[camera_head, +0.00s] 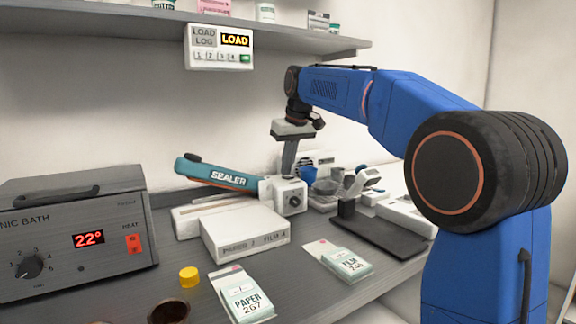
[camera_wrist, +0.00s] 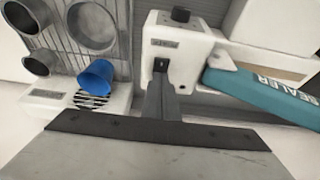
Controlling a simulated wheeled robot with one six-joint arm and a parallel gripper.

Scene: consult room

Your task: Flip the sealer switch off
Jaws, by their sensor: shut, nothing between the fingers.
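The sealer has a long teal arm (camera_head: 222,176) and a white end housing (camera_head: 290,196) on the counter. In the wrist view its teal arm (camera_wrist: 262,92) lies to the right of the white housing (camera_wrist: 178,44). A small dark switch (camera_wrist: 161,64) shows on the housing's top; I cannot tell its position. My gripper (camera_head: 287,174) points down over the housing. In the wrist view my gripper (camera_wrist: 159,88) is shut and empty, its tips right by the switch. I cannot tell whether they touch it. A black knob (camera_wrist: 180,14) sits on the housing's side.
A white box (camera_head: 245,235) lies in front of the sealer, with a paper packet (camera_head: 248,300) and a film packet (camera_head: 346,263) nearer. The sonic bath (camera_head: 75,235) stands left. A blue cup (camera_wrist: 96,77) is close by my gripper. A shelf (camera_head: 150,22) hangs above.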

